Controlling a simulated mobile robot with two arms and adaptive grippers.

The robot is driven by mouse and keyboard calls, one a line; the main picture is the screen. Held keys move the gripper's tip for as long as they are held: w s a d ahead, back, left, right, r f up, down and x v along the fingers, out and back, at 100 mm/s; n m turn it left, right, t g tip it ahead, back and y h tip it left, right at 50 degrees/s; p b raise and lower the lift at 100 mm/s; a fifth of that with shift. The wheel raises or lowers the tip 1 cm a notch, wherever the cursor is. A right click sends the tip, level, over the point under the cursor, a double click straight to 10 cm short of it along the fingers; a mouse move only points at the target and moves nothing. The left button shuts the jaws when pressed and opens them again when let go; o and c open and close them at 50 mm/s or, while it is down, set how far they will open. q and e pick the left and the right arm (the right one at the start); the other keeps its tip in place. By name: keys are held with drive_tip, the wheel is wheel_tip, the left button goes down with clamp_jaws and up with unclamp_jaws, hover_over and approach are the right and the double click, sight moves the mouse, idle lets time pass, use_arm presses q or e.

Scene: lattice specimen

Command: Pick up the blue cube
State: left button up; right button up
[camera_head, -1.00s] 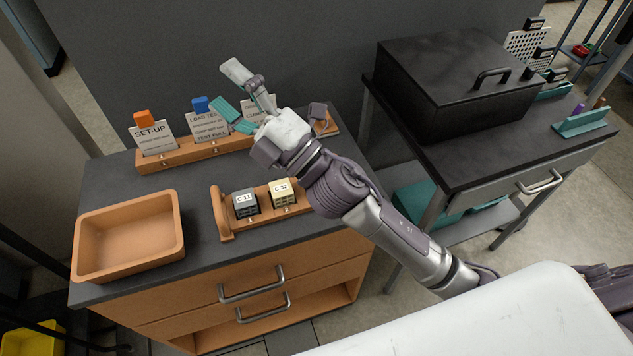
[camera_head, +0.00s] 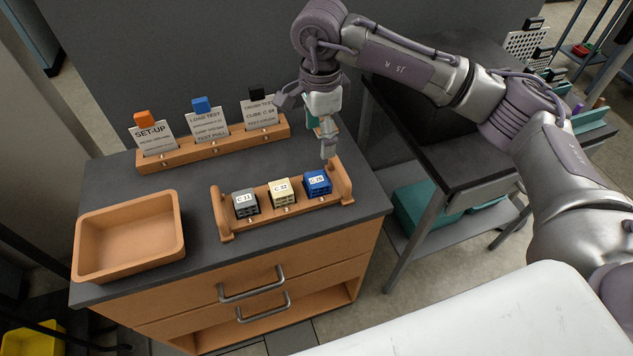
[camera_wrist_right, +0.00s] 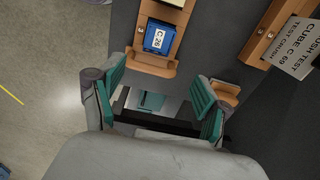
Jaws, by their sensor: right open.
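The blue cube (camera_head: 317,184), with a white label reading C 26, sits in the right-hand place of a low wooden rack (camera_head: 227,237) on the dark cabinet top. It also shows near the top of the right wrist view (camera_wrist_right: 160,38). A cream cube (camera_head: 283,193) and a grey cube (camera_head: 245,204) stand to its left in the rack. My right gripper (camera_head: 329,146) hangs above and behind the rack's right end, pointing down, apart from the blue cube. In the right wrist view its teal-padded fingers (camera_wrist_right: 158,97) are spread with nothing held. My left gripper is not in view.
An empty wooden tray (camera_head: 128,243) stands at the left of the cabinet top. A wooden card holder (camera_head: 215,151) with upright cards lies along the back. The rack's raised right end (camera_head: 343,180) stands beside the blue cube. A second table is at the right.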

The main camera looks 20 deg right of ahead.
sight(316, 178)
wheel_tip(316, 178, down, 8)
drive_tip(key=shift+s+a+r+p, duration=0.1)
drive_tip(key=shift+r+p, duration=0.05)
drive_tip(key=shift+p, duration=0.65)
drive_tip(key=f, duration=0.1)
drive_tip(key=f+p, duration=0.2)
drive_tip(key=f, duration=0.1)
drive_tip(key=shift+s+a+f, duration=0.1)
drive_tip(key=shift+s+a, duration=0.1)
drive_tip(key=shift+a, duration=0.15)
drive_tip(key=shift+f, duration=0.55)
drive_tip(key=c, duration=1.1)
drive_tip(key=shift+c, duration=0.2)
drive_tip(key=shift+r, duration=0.1)
